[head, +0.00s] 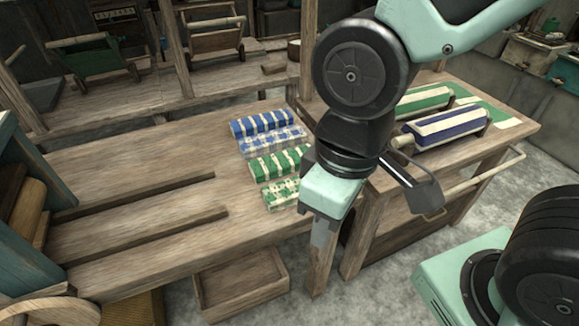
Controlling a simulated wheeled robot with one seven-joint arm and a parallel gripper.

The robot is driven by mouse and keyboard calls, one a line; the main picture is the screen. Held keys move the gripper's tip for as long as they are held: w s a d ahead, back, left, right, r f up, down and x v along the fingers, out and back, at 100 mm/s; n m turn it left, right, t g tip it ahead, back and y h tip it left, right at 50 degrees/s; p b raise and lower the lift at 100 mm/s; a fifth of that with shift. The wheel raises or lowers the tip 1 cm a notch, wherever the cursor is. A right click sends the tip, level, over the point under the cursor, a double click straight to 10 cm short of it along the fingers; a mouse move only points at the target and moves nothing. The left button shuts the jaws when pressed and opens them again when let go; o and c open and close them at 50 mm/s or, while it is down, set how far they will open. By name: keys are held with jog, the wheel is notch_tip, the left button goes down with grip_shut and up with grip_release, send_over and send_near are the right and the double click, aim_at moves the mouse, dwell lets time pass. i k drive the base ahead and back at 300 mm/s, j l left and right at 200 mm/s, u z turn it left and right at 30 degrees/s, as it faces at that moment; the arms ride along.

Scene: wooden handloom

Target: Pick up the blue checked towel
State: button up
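The blue checked towel appears to be the paler, folded blue-and-white bundle (272,140) on the wooden table. A darker blue bundle with white bands (263,123) lies directly behind it. My gripper (322,235) hangs to the right and in front of the towels, pointing down near the table's right edge. It is apart from the blue bundles.
A green banded bundle (280,163) and a green checked bundle (281,194) lie in front of the blue ones. A second table (470,160) at right bears green and blue cloth rolls. An open wooden box (242,287) sits below. The table's left part has long slots.

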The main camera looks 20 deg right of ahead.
aim_at(262, 144)
jog(key=i+l+u, duration=0.25)
jog(key=l, duration=0.35)
jog(key=i+l+u, duration=0.3)
jog(key=l, duration=0.35)
jog(key=i, duration=0.1)
